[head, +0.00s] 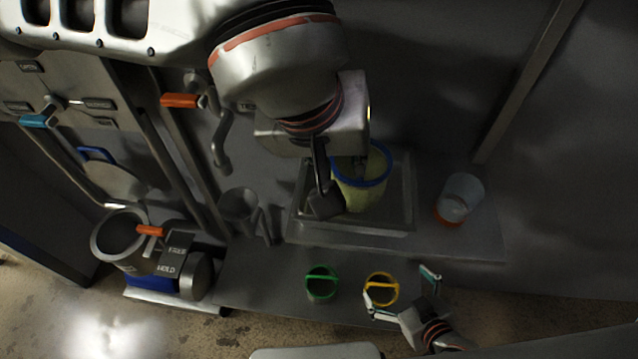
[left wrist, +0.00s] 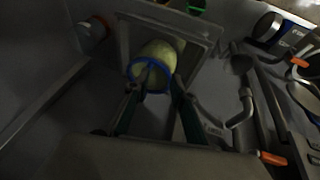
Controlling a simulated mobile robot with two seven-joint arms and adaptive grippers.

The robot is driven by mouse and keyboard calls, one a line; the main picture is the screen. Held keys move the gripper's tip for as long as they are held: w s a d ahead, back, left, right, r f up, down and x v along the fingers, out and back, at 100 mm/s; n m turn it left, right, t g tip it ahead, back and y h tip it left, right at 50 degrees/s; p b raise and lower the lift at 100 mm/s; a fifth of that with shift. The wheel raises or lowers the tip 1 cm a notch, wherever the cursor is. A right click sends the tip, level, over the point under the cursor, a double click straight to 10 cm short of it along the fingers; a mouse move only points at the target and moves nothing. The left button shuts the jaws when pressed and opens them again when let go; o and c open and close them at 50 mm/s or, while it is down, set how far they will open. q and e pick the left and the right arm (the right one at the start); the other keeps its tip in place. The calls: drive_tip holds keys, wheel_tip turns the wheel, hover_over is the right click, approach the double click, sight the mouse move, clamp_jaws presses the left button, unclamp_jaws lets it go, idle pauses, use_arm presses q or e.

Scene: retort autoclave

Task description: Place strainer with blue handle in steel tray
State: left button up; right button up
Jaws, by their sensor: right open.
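The strainer with a blue rim and pale yellow body (head: 362,196) stands inside the steel tray (head: 411,190), in the middle of the bench. It also shows in the left wrist view (left wrist: 157,54), inside the tray's rim (left wrist: 205,35). My left gripper (head: 340,185) is at the strainer from above. Its fingers lie spread on either side of the blue rim in the left wrist view (left wrist: 157,92); whether they press on it I cannot tell. My right gripper (head: 400,282) is open at the bench's front edge, by the yellow-handled strainer (head: 382,289).
A green-handled strainer (head: 321,284) stands at the front. A clear beaker with an orange base (head: 460,198) is right of the tray; a grey metal jug (head: 239,206) is left of it. An orange-levered vessel (head: 119,240) stands further left. A diagonal post (head: 525,85) rises behind.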

use_arm(q)
drive_tip(key=s+a, duration=0.1)
drive_tip(key=s, duration=0.1)
drive_tip(key=s+a, duration=0.2)
drive_tip(key=shift+s+a, duration=0.2)
drive_tip(key=shift+s, duration=0.1)
idle(0.4)
